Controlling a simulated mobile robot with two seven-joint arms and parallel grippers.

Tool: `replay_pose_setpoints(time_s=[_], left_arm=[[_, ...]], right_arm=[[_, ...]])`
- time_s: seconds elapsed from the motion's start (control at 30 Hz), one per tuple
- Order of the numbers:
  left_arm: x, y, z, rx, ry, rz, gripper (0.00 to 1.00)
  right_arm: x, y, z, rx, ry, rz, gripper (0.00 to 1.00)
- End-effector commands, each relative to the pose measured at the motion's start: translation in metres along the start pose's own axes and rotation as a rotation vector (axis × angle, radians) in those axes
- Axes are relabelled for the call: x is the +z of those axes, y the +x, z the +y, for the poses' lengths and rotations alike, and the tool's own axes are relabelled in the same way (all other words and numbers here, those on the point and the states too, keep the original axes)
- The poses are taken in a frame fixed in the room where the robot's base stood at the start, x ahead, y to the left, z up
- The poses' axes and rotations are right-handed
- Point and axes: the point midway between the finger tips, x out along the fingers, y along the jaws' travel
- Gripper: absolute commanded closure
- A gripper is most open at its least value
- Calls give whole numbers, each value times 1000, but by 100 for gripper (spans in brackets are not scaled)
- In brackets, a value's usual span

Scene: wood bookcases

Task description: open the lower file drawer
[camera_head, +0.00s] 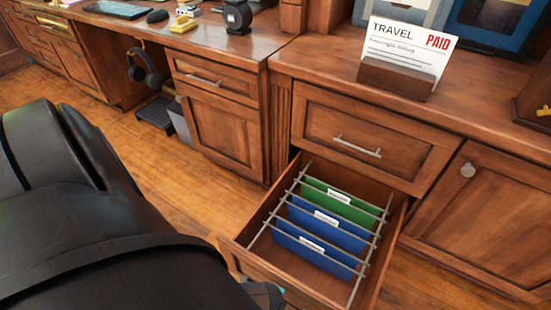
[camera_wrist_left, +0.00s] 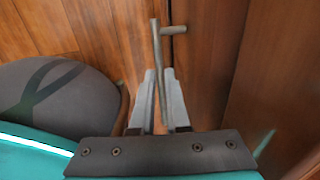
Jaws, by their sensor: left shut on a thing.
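The lower file drawer (camera_head: 233,252) is pulled well out of the wood cabinet, below a closed upper drawer (camera_head: 372,125). One green folder (camera_head: 340,202) and two blue folders (camera_head: 325,224) hang between metal rails inside it. In the left wrist view, my left gripper (camera_wrist_left: 159,76) is shut on the drawer's bar handle (camera_wrist_left: 157,45). In the head view, my dark left arm covers the lower left, and the drawer's handle and the gripper's fingers are hidden. My right gripper is in neither view.
A cabinet door with a round knob (camera_head: 468,170) is right of the open drawer. Another closed drawer (camera_head: 215,81) is to the left. The countertop holds a card in a wood stand (camera_head: 396,78). Wood floor (camera_head: 165,160) shows left of the drawer.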

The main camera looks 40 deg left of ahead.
Motion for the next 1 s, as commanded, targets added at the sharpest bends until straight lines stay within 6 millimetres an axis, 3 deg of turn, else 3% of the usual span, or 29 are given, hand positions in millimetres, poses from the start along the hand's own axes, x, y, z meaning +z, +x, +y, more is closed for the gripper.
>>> replay_pose_setpoints(time_s=[0.4, 0.43, 0.67, 1.0], left_arm=[[2, 0, 2, 3, 0, -4, 100], [2, 0, 2, 3, 0, -4, 84], [1, 0, 1, 1, 0, -2, 58], [0, -1, 0, 0, 0, 0, 57]], right_arm=[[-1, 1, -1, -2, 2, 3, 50], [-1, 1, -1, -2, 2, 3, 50], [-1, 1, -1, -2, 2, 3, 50], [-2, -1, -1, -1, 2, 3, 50]])
